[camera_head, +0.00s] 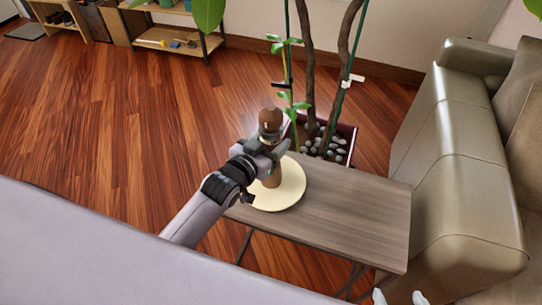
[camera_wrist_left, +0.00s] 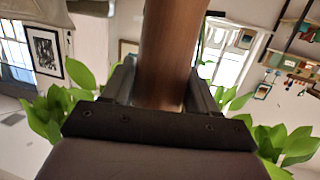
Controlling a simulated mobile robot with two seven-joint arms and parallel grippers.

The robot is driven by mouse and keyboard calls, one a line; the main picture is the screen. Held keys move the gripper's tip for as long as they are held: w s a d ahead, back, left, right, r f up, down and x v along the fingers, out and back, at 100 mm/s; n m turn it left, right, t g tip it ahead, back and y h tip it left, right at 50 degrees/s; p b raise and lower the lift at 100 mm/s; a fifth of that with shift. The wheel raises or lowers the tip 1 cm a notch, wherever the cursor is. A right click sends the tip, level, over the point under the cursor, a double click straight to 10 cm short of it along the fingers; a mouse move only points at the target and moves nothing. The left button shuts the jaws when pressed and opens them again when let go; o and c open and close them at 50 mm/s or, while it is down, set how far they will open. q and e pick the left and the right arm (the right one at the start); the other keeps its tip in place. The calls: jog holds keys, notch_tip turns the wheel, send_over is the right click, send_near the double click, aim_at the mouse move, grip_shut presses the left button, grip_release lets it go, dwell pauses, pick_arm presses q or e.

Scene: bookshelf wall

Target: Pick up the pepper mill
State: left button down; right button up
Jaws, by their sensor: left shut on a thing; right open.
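The pepper mill (camera_head: 270,118) is brown wood with a rounded top. It is upright over a round cream plate (camera_head: 292,193) on a small grey wooden side table (camera_head: 360,215). I cannot tell whether its base touches the plate. My left gripper (camera_head: 268,154) comes in from the left and is shut around the mill's middle, hiding part of it. In the left wrist view the mill's brown body (camera_wrist_left: 165,55) stands between the two dark fingers (camera_wrist_left: 160,95). Only the pale fingertips of my right gripper (camera_head: 400,298) show at the bottom edge, apart and empty.
A potted plant with thin trunks and pebbles (camera_head: 325,140) stands right behind the table. A beige leather sofa (camera_head: 450,150) is close on the right. Low shelves (camera_head: 170,35) stand at the back left. The wooden floor (camera_head: 110,120) on the left is clear.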

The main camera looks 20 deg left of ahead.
pick_arm(q)
jog(key=shift+r, duration=0.25)
